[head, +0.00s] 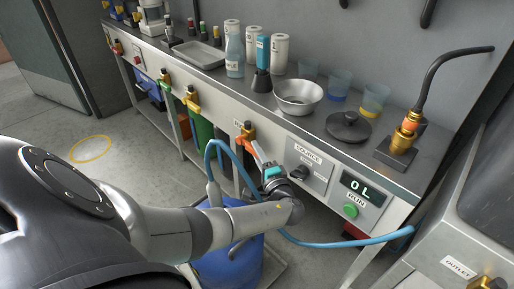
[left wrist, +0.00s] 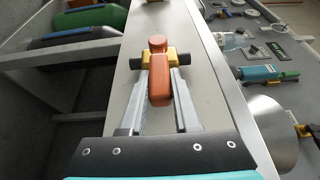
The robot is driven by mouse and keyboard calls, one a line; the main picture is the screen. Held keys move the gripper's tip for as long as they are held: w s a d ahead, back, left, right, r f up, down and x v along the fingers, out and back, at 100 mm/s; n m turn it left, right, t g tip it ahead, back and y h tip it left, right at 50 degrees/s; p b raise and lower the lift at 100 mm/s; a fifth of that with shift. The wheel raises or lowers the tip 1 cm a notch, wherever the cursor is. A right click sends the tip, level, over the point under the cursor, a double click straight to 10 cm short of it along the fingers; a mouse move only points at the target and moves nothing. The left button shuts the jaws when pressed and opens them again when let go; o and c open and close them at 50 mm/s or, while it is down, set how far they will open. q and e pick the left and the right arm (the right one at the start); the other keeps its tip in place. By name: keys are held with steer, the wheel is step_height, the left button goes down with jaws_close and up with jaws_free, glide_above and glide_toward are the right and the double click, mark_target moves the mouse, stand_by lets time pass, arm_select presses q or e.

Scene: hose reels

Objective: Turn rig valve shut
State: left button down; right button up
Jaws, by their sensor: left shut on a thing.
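The valve on the bench's front edge has a brass body (head: 248,131) and an orange-red lever (left wrist: 159,84). In the left wrist view its brass body (left wrist: 147,60) lies crosswise behind the lever. My left gripper (head: 255,154) is at this valve, its two grey fingers shut on the lever, one on each side. The same gripper (left wrist: 159,90) shows from above in the left wrist view. The label above the valve is partly hidden. My right gripper is not in view.
A panel with a SOURCE knob (head: 299,173), a 0 L display (head: 358,188) and a green RUN button (head: 351,211) is right of the valve. A blue hose (head: 330,244) loops close by. Other brass valves (head: 191,97) line the front; a metal bowl (head: 298,94) stands above.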

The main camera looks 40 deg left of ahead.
arm_select(q)
steer(key=c, duration=0.6)
jaws_free()
steer(key=shift+c, duration=0.2)
steer(key=shift+s+d, duration=0.15)
steer(key=shift+d, duration=0.15)
steer(key=p+v, duration=0.3)
steer(key=v, duration=1.1)
steer(key=shift+s+d+p, duration=0.2)
steer(key=shift+p, duration=0.1)
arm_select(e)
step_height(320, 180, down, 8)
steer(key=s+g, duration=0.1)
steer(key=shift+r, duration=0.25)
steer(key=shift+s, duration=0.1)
